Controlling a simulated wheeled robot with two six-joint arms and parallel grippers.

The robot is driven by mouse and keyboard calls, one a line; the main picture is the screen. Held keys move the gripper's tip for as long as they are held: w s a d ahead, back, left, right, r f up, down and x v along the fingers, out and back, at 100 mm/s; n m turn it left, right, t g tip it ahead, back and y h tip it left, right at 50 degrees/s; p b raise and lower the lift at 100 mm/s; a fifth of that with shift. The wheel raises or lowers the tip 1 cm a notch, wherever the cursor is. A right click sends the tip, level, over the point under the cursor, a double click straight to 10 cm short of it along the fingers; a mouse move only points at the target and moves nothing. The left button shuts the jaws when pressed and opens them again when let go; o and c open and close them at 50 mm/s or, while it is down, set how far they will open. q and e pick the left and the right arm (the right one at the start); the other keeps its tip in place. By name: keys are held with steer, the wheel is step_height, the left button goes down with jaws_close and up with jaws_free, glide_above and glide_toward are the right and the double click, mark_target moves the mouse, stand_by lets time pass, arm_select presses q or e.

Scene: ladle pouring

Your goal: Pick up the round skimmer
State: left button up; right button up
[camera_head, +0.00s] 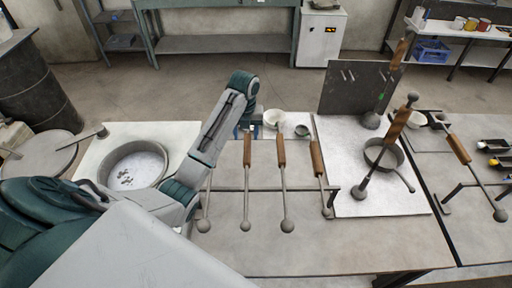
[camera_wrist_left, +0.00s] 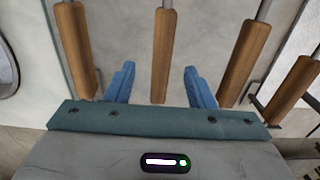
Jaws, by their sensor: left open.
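Several long-handled tools with brown wooden grips and thin metal shafts lie side by side on a rack, among them one tool (camera_head: 281,150) and another tool (camera_head: 247,150). Their heads look small, round and dark; I cannot tell which is the round skimmer. My left gripper (camera_head: 246,130) is at the far, handle end of the row. In the left wrist view its two blue fingers (camera_wrist_left: 158,78) are apart, with one wooden handle (camera_wrist_left: 162,45) showing between them. I see no contact. The leftmost tool's handle is hidden behind my arm in the head view.
Neighbouring handles stand close outside the fingers, one left (camera_wrist_left: 77,45) and one right (camera_wrist_left: 243,60). A round pan (camera_head: 133,165) stands left. A pot (camera_head: 384,155) with a tool in it and an upright dark panel (camera_head: 350,92) stand right. The near table is clear.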

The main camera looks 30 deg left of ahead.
mark_target(246, 145)
arm_select(q)
steer(key=f+b, duration=0.1)
steer(key=s+f+b, duration=0.1)
steer(key=shift+d+f+b, duration=0.1)
steer(key=shift+f+b, duration=0.2)
steer(key=shift+b, duration=0.05)
arm_select(e)
steer(key=s+f, duration=0.3)
steer(key=s, duration=0.3)
arm_select(q)
steer(key=f, duration=0.3)
steer(key=shift+w, duration=0.3)
steer(key=shift+s+d+f+p, duration=0.35)
steer(key=shift+f+p, duration=0.25)
steer(key=shift+p, duration=0.15)
steer(key=shift+s+d+f+p, duration=0.15)
steer(key=shift+f+p, duration=0.15)
steer(key=shift+f, duration=0.25)
steer(key=shift+s+d+f+p, duration=0.15)
steer(key=shift+f+p, duration=0.15)
steer(key=shift+f, duration=0.95)
steer(key=shift+a+f, duration=0.1)
steer(key=c, duration=0.6)
jaws_close()
steer(key=shift+w, duration=0.1)
arm_select(e)
steer(key=w+r, duration=0.2)
steer(key=w, duration=0.1)
steer(key=shift+w+a+r, duration=0.15)
steer(key=shift+r, duration=0.25)
